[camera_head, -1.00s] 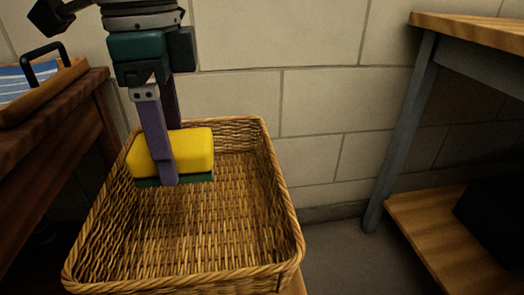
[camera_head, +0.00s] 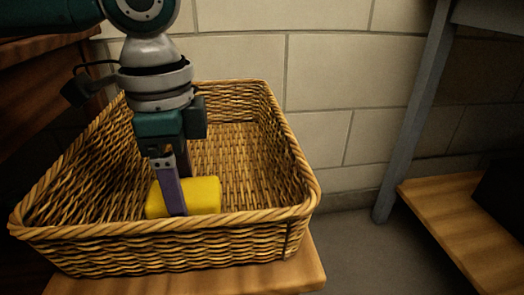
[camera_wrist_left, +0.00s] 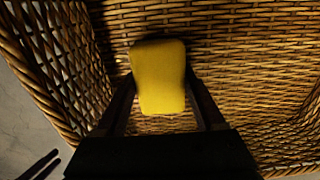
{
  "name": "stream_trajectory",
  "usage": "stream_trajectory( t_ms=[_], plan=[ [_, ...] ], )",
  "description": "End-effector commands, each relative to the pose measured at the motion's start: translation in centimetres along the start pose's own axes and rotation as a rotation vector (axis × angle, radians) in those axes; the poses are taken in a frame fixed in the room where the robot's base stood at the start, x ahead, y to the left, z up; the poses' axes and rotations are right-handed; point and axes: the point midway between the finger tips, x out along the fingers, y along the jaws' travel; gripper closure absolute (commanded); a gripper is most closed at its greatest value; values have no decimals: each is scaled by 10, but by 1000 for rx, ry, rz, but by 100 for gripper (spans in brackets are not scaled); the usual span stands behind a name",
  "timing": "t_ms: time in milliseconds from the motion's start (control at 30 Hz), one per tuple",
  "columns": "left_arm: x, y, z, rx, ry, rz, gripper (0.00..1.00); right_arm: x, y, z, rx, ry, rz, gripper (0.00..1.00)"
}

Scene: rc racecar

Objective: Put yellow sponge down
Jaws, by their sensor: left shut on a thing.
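The yellow sponge (camera_head: 203,196) is low inside the wicker basket (camera_head: 160,228), near its front wall. My left gripper (camera_head: 178,205) reaches down into the basket and is shut on the sponge, one finger on its near side. In the left wrist view, the sponge (camera_wrist_left: 158,78) sits between the two dark fingers (camera_wrist_left: 160,100), with the woven basket floor behind it. The front rim hides the sponge's underside, so I cannot tell whether it touches the floor. My right gripper is not in view.
The basket stands on a wooden surface (camera_head: 300,270). A shelf unit with a grey metal leg (camera_head: 412,120) and a wooden lower board (camera_head: 450,220) is at the right. A tiled wall is behind. The basket's right half is empty.

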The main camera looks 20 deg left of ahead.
Motion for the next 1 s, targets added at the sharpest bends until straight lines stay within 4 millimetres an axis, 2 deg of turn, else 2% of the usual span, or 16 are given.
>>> stream_trajectory(
  t_ms=[233,267,500,800,1000],
  plan=[
    [0,0,0,0,1,1,82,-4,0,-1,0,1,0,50],
    [1,0,0,0,1,1,28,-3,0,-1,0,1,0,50],
    [1,0,0,0,1,0,1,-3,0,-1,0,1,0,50],
    [-1,0,0,0,1,-2,0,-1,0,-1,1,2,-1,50],
    [-39,0,0,-1,1,0,0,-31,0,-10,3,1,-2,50]
  ],
)
